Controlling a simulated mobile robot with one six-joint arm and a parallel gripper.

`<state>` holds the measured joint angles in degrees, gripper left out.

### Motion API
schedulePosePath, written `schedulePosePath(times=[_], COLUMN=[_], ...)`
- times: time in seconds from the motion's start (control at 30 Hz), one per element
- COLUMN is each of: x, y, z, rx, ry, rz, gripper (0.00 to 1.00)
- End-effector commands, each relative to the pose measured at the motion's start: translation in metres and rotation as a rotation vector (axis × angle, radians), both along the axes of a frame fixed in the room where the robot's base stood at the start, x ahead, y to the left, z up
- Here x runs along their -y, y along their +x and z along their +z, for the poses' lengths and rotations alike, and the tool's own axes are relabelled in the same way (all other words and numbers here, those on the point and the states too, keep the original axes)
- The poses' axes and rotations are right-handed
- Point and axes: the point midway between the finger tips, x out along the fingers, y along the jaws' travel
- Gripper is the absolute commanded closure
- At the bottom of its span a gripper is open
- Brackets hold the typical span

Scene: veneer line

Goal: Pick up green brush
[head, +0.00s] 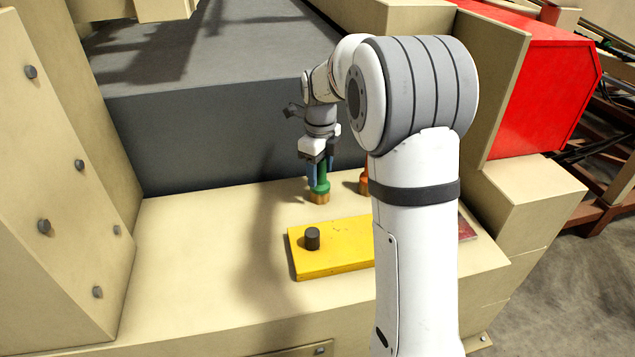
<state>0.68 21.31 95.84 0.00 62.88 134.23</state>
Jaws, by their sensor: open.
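The green brush (320,187) stands upright on the beige ledge (200,232), with a green handle and a tan lower end. My gripper (319,172) points down over it, its fingers at either side of the upper handle. The gripper is open. The top of the handle is partly hidden by the gripper, and I cannot tell whether the fingers touch it.
An orange brush (364,184) stands just right of the green one, partly hidden by my arm. A yellow block (335,262) with a black knob (312,239) lies in front. A dark grey wall (200,140) rises behind. The ledge's left part is clear.

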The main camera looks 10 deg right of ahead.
Motion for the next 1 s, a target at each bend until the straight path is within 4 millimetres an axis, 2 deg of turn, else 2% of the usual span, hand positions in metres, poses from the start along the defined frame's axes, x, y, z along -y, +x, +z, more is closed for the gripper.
schedulePosePath(times=[0.27, 0.83, 1.0], x=[0.0004, 0.001, 0.0011], y=[-0.0001, -0.0001, -0.0001], z=[-0.0033, -0.0028, -0.0026], rx=[0.0, 0.001, 0.001], ry=[0.0, 0.0, 0.0], rz=[0.0, -0.001, -0.001], gripper=[0.48, 0.95, 0.96])
